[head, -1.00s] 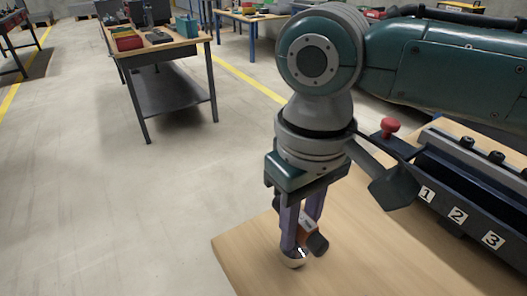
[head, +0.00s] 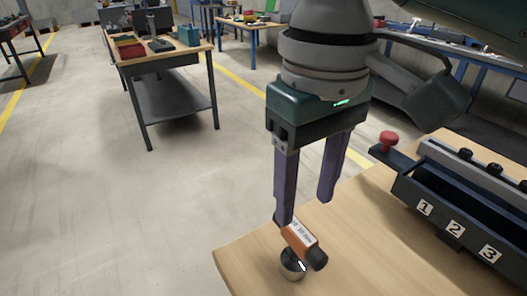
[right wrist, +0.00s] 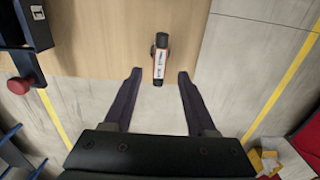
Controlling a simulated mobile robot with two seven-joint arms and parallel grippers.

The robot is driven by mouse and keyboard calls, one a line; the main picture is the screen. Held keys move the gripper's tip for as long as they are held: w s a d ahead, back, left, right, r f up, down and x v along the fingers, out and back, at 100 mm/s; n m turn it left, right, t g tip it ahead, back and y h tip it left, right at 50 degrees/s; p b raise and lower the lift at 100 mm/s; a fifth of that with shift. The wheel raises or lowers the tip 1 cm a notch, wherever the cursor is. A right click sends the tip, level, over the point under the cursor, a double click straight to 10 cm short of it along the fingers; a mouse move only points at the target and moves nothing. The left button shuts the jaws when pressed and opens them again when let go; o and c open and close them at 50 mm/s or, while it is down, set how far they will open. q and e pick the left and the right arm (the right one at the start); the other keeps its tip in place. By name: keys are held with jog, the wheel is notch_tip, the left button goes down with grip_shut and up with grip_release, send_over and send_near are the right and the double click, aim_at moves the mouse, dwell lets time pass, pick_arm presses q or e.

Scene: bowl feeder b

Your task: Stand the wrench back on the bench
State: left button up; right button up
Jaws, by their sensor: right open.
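The wrench (head: 301,240) has an orange body with a white label and a dark end. It is at the near left corner of the wooden bench (head: 365,245), with its body across a round shiny metal part that rests on the bench top. My right gripper (head: 304,211) points down above the wrench, open and empty, its two purple-grey fingers wide apart. In the right wrist view the wrench (right wrist: 160,64) shows centred between the fingertips and slightly beyond them, clear of both. My left gripper is out of view.
A dark fixture (head: 455,205) with numbered slots 1, 2 and 3 stands on the bench at right. A red knob (head: 389,138) sticks up at its left end. The bench top around the wrench is bare, and the bench edge is close on its left.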

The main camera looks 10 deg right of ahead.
jog(key=shift+r, duration=1.9)
jog(key=shift+a+f, duration=0.1)
